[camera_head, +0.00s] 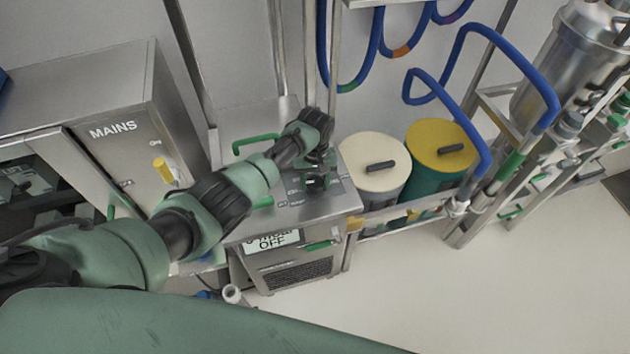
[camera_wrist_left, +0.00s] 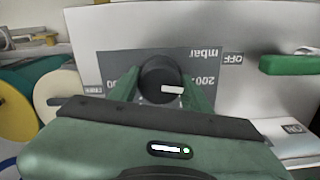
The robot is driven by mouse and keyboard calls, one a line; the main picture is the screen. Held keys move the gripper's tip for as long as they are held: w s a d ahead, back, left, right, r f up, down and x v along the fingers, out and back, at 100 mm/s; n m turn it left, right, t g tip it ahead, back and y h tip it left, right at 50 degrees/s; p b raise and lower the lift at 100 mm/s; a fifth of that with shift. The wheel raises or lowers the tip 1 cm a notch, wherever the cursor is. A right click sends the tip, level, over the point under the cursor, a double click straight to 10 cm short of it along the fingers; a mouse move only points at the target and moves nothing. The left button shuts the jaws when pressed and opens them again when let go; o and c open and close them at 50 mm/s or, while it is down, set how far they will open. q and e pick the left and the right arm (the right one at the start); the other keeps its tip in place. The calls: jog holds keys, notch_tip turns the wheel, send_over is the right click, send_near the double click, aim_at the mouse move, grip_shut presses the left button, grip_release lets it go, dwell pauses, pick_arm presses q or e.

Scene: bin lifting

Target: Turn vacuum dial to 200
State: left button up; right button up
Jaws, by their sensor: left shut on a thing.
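The vacuum dial, a round black knob (camera_wrist_left: 158,70) with a white mark, sits on a grey panel in the left wrist view. Its white mark lies on the lower right of the knob, on the side of the upside-down 200 label (camera_wrist_left: 203,80). My left gripper (camera_wrist_left: 161,84) has one green finger on each side of the knob and is shut on it. In the head view, my left gripper (camera_head: 315,178) reaches down onto the top of the steel vacuum unit (camera_head: 342,200), and the dial is mostly hidden there. My right gripper is not in view.
A steel MAINS cabinet (camera_head: 110,90) with a yellow switch (camera_head: 164,171) stands at left. A green handle (camera_head: 255,141) is beside my wrist. A cream-lidded drum (camera_head: 372,152), a yellow-lidded drum (camera_head: 440,133) and blue hoses (camera_head: 492,32) are at right. Floor at lower right is clear.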

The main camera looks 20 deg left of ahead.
aim_at(315, 182)
pick_arm(q)
jog(key=shift+w+r, duration=0.15)
jog(key=o, duration=1.4)
notch_tip(315, 182, up, 8)
jog(key=shift+f+b, duration=0.15)
jog(key=shift+b, duration=0.25)
